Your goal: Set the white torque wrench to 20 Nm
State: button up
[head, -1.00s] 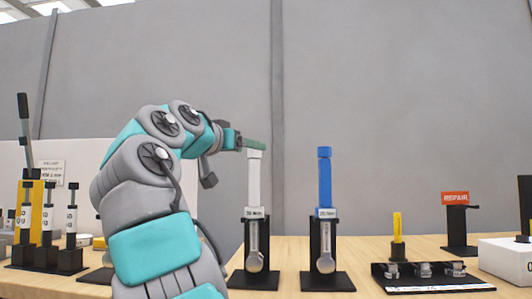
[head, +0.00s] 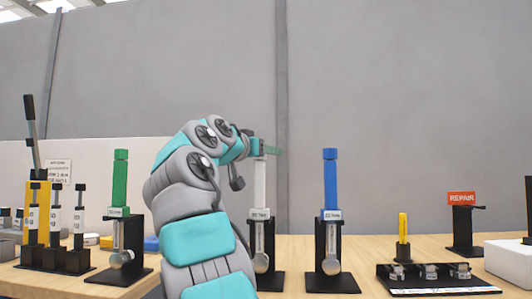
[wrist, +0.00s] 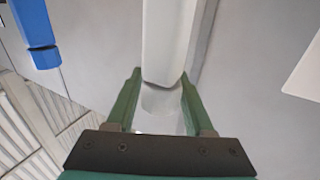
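The white torque wrench (head: 260,185) stands upright in a black holder, with a small label (head: 261,213) below its handle. The label is too blurred to read surely. My gripper (head: 268,149) is level at the top of the handle. A blue torque wrench (head: 330,180) stands to the right and a green one (head: 119,180) to the left. The blue one also shows in the wrist view (wrist: 38,30).
The wooden table (head: 362,255) holds small white-labelled tools (head: 55,225) at the left. A yellow tool (head: 403,228), a black tray (head: 440,281) and a red REPAIR sign (head: 462,198) are at the right. The grey wall stands behind.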

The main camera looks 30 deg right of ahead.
grip_shut()
jog(key=shift+w+a+n+t+y+b, duration=0.15)
jog(key=shift+n+t+y+b, duration=0.25)
jog(key=shift+n+t+y, duration=0.5)
jog(key=shift+w+a+n+t+y+b, duration=0.1)
jog(key=shift+a+n+t+y+b, duration=0.2)
jog(key=shift+n+t+y, duration=0.55)
jog(key=shift+w+a+n+t+y+b, duration=0.15)
jog(key=shift+n+t+y+b, duration=0.3)
jog(key=shift+n+t+y, duration=0.4)
jog(key=shift+d, duration=0.1)
jog(key=shift+o, duration=1.7)
grip_release()
